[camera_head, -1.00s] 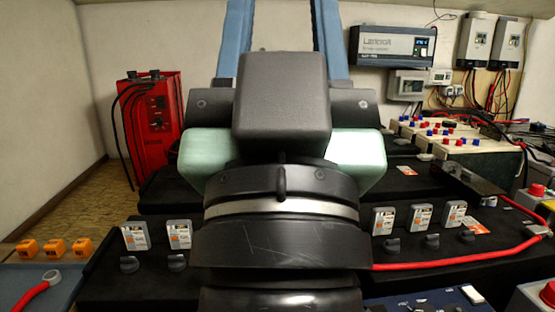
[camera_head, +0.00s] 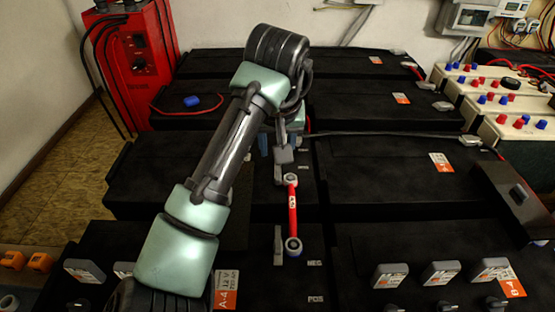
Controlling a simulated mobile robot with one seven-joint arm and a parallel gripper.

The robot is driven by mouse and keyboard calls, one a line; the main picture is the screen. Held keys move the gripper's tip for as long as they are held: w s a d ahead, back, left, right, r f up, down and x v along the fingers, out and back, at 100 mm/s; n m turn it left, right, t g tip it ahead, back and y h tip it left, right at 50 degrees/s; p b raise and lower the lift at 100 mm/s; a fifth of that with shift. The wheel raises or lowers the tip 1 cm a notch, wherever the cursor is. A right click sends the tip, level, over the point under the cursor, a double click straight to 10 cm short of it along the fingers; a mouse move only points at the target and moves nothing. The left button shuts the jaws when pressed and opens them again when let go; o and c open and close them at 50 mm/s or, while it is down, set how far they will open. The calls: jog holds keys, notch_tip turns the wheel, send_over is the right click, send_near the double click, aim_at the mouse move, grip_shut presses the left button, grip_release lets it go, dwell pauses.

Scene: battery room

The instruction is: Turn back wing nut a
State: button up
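I cannot pick out wing nut a by any label. A short red link (camera_head: 292,212) bridges two black batteries, with a round grey lug and fastener at its far end (camera_head: 291,180) and another at its near end (camera_head: 293,245). My arm reaches over the batteries from the near left and bends down beyond the link. My gripper (camera_head: 270,150) is largely hidden behind my arm; only small blue-grey parts of it show, just beyond the link's far end. I cannot see whether its fingers are apart or whether they touch anything.
Rows of black batteries (camera_head: 400,220) fill the middle. A blue cap (camera_head: 192,102) and a red cable lie on a back battery. A red charger (camera_head: 132,60) stands at the back left. Grey handle-like pieces (camera_head: 441,272) stand along the front right. Cream terminal boxes (camera_head: 518,128) are at right.

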aim_at(278, 173)
jog(key=b+x, duration=0.2)
jog(key=x, duration=0.9)
jog(key=shift+w+d+f+b, duration=0.1)
jog(key=shift+w+f+b, duration=0.1)
jog(key=shift+f+b, duration=0.15)
jog(key=shift+r, duration=0.1)
grip_shut()
